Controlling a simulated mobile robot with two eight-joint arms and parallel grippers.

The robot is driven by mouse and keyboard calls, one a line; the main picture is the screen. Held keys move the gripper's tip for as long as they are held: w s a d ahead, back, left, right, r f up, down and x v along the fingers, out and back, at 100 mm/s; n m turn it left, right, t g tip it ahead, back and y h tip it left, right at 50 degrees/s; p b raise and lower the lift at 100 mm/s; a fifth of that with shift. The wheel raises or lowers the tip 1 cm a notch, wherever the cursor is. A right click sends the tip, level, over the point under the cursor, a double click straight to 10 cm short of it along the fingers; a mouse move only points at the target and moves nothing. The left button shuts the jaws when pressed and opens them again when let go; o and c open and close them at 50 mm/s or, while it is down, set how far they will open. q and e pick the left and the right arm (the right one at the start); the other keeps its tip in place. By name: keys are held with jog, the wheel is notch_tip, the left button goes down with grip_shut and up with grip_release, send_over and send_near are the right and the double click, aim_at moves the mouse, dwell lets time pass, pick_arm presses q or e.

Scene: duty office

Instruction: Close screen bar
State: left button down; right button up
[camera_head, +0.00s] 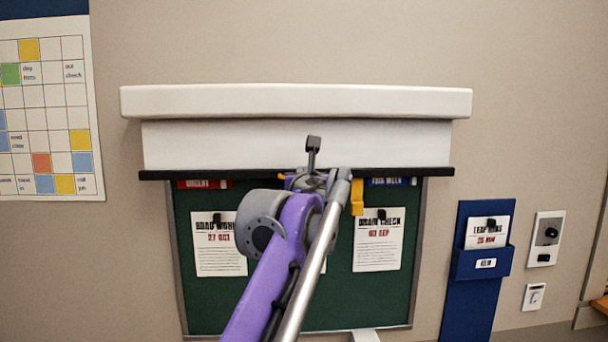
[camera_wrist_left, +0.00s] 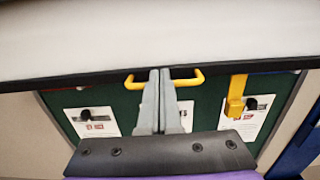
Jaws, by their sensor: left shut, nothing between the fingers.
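The screen bar (camera_head: 420,173) is a long black strip along the lower edge of a white screen (camera_head: 220,145), across the top of a green notice board. A yellow handle (camera_wrist_left: 197,79) shows below the bar in the left wrist view; in the head view my arm hides most of it. My left gripper (camera_wrist_left: 161,74) is shut and empty, its grey fingertips in front of the handle's middle, just under the bar. I cannot tell if they touch it. In the head view the left gripper (camera_head: 312,180) is largely covered by its own wrist. My right gripper is not in view.
A yellow hook-shaped piece (camera_head: 357,197) hangs below the bar on the right. Notices (camera_head: 378,245) are clipped to the green board (camera_head: 335,285). A white housing (camera_head: 300,100) sits above the screen. A blue holder (camera_head: 475,265) and wall switches (camera_head: 546,240) are at right.

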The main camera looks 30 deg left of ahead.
pick_arm(q)
jog(key=shift+w, duration=0.35)
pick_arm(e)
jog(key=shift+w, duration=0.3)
pick_arm(q)
jog(key=shift+s, duration=0.15)
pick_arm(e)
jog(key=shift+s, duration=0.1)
pick_arm(q)
jog(key=shift+f, duration=0.1)
